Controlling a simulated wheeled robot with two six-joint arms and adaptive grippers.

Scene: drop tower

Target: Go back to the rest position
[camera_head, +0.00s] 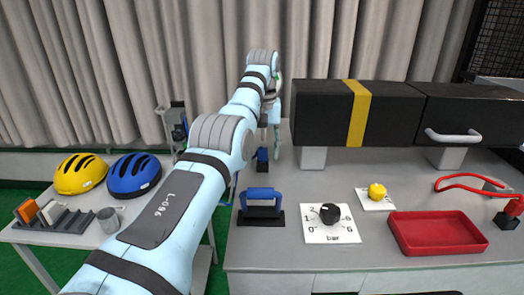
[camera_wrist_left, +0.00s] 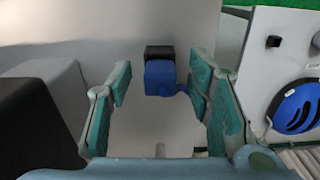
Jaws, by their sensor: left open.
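My left arm reaches across the head view from the bottom left, and its gripper (camera_head: 275,140) points down beside the left end of the black box. In the left wrist view the gripper (camera_wrist_left: 162,82) has its two green fingers wide apart, with nothing held. A blue part on a black block (camera_wrist_left: 160,72) appears between the fingertips there; I cannot tell how far below them it is. A small blue part (camera_head: 262,155) also shows by the gripper in the head view. My right gripper is not in view.
The grey bench carries a black box with a yellow band (camera_head: 357,112), a blue handle (camera_head: 261,195), a black knob (camera_head: 330,213), a yellow button (camera_head: 377,191) and a red tray (camera_head: 437,232). Yellow (camera_head: 80,173) and blue (camera_head: 134,175) helmets and a grey mug (camera_head: 108,219) stand on the left table.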

